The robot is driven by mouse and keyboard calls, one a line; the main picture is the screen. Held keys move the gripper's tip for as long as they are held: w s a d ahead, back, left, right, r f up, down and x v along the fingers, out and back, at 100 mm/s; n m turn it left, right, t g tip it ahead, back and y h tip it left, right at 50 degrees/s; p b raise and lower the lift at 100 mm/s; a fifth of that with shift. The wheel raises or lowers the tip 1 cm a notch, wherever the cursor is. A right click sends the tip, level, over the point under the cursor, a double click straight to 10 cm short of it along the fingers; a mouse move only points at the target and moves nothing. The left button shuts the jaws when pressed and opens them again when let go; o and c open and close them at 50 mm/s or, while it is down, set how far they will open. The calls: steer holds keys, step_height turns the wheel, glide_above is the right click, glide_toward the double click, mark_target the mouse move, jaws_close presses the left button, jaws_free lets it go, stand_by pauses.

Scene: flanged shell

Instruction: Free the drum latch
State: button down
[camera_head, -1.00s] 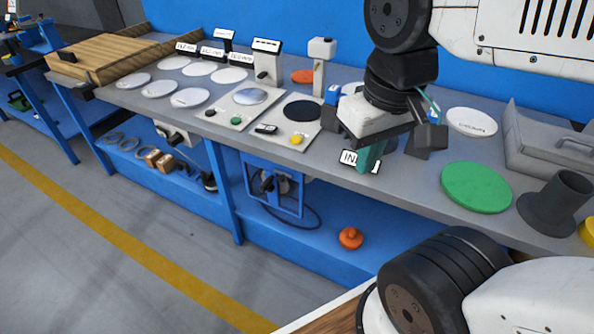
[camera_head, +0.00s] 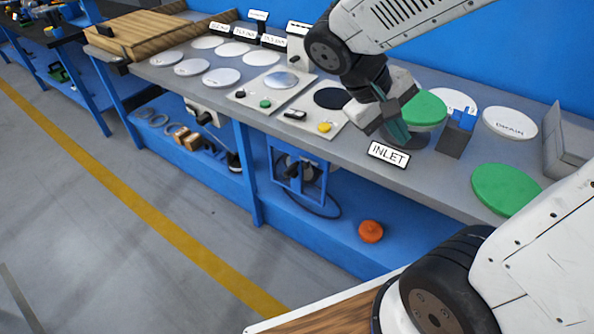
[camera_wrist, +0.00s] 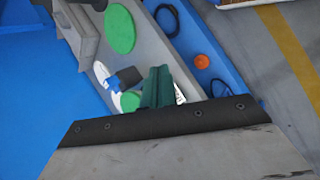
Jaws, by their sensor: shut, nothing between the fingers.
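I cannot tell for certain which part is the drum latch. My gripper (camera_head: 398,128) is over the bench behind the INLET sign (camera_head: 388,153), teal fingers together, pointing down, with nothing held. In the wrist view the teal fingers (camera_wrist: 157,87) are side by side.
A larger green disc (camera_head: 506,189) and a white DRAIN disc (camera_head: 510,123) lie to the right. A grey bin (camera_head: 570,143) stands at the right end. Panels with a yellow button (camera_head: 324,127) are left. An orange knob (camera_head: 371,231) lies on the lower shelf.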

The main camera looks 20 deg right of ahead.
steer(key=w+a+f+n+t+h, duration=0.2)
steer(key=w+f+n+t+h, duration=0.15)
steer(key=w+f, duration=0.45)
steer(key=w+a+f+n+t+h, duration=0.25)
steer(key=w+f+h, duration=0.3)
steer(key=w, duration=0.45)
steer(key=w+a+f+n+t+y, duration=0.25)
steer(key=a+f+n+t, duration=0.3)
steer(key=f, duration=0.65)
steer(key=n+t+y, duration=0.3)
steer(key=t+y, duration=0.1)
steer(key=t, duration=0.1)
glide_toward(306, 163)
steer(key=a+f, duration=0.2)
steer(key=a, duration=0.1)
steer(key=shift+a+g, duration=0.2)
steer(key=shift+g, duration=0.05)
steer(key=x, duration=1)
steer(key=shift+d, duration=0.15)
